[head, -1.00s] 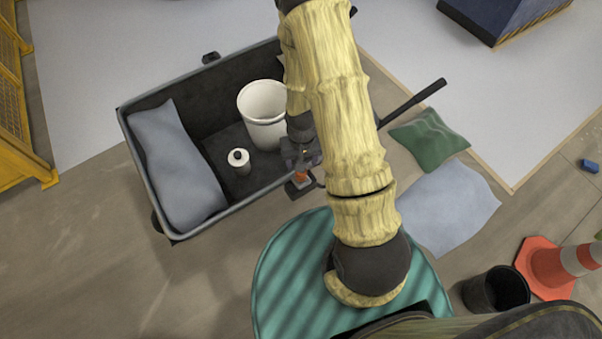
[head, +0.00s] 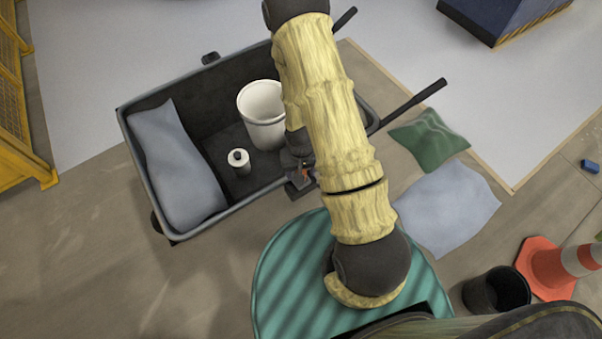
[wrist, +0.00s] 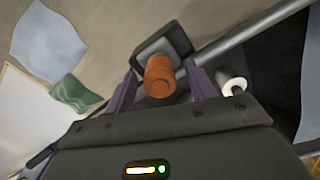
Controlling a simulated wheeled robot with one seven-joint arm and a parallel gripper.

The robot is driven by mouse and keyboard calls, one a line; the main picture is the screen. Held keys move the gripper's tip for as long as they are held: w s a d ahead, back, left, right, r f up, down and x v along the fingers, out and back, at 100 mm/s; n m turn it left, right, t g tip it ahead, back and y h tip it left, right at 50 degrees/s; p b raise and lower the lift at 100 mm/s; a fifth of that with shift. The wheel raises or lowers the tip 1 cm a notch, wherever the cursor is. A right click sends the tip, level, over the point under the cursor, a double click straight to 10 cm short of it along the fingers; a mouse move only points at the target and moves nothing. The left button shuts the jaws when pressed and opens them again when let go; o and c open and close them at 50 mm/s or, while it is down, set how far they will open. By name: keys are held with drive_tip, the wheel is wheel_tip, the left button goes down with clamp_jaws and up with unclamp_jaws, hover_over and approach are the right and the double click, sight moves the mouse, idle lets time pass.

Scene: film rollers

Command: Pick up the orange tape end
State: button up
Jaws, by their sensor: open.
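The orange tape end (wrist: 160,76) is a short ribbed orange cylinder in the wrist view. It lies between the two purple fingers of my gripper (wrist: 161,72), with a gap visible on each side. My gripper is open. Behind the orange piece is a dark grey square block (wrist: 160,48) by the cart's rim. In the head view the orange piece (head: 306,172) is a small patch, mostly covered by my gripper and arm. The block also shows there (head: 297,189), at the cart's near right edge.
The dark cart (head: 185,236) holds a white bucket (head: 262,120), a small white roller (head: 239,162) and a grey-blue cushion (head: 175,170).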

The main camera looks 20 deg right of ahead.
drive_tip(key=c, duration=1.2)
wheel_tip(320, 180, up, 10)
drive_tip(key=shift+r+p, duration=0.1)
drive_tip(key=shift+p, duration=0.45)
drive_tip(key=w+r+n, duration=0.1)
drive_tip(key=w+r, duration=0.1)
drive_tip(key=w, duration=0.9)
drive_tip(key=shift+w+r, duration=0.15)
drive_tip(key=shift+r, duration=0.1)
drive_tip(key=shift+f, duration=0.1)
